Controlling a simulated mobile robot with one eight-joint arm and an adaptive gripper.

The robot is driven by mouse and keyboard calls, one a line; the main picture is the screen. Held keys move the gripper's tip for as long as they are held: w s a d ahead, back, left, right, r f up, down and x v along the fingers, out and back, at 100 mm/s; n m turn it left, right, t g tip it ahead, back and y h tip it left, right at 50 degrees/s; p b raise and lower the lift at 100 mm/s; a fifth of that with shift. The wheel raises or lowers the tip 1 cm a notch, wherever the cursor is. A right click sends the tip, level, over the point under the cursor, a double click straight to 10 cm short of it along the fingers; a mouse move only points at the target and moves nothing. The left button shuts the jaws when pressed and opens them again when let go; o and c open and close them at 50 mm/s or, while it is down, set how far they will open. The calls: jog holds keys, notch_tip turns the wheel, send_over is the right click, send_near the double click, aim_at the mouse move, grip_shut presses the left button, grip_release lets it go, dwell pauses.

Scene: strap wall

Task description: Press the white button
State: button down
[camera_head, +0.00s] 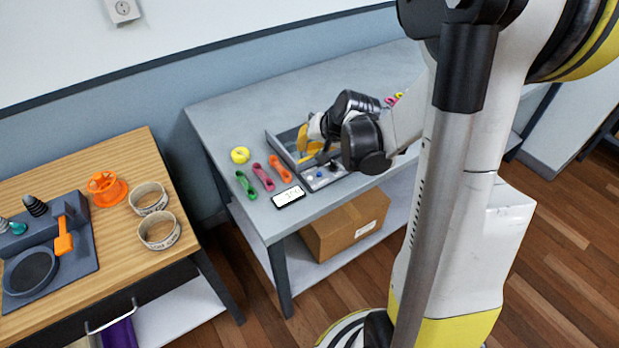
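A small grey control panel (326,179) sits at the front of a grey box on the grey table. It carries a blue button (319,174) and a few tiny dark and pale parts. I cannot clearly tell which pale spot is the white button. My gripper (318,158) is over the box, just behind and above the panel, pointing down and left. My dark wrist hides the right side of the panel and box. The fingers are too small and dark to tell if they are open or shut, or touching anything.
The grey box (277,146) holds a yellow-orange thing (302,138). Left of it lie green, pink and orange straps, a yellow ring (240,155) and a white display (289,196). A cardboard box (345,223) is on the lower shelf. A wooden table (110,215) stands left.

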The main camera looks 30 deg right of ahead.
notch_tip(320, 180, down, 8)
jog(key=b, duration=0.6)
jog(key=shift+f+b, duration=0.25)
jog(key=shift+b, duration=0.1)
dwell(0.8)
jog(key=shift+f+b, duration=0.4)
jog(key=shift+f+b, duration=0.4)
jog(key=shift+b, duration=0.05)
dwell(0.5)
jog(key=shift+r, duration=0.1)
jog(key=shift+r+p, duration=0.65)
jog(key=shift+r, duration=0.15)
jog(key=shift+r+p, duration=1.95)
jog(key=shift+r, duration=0.55)
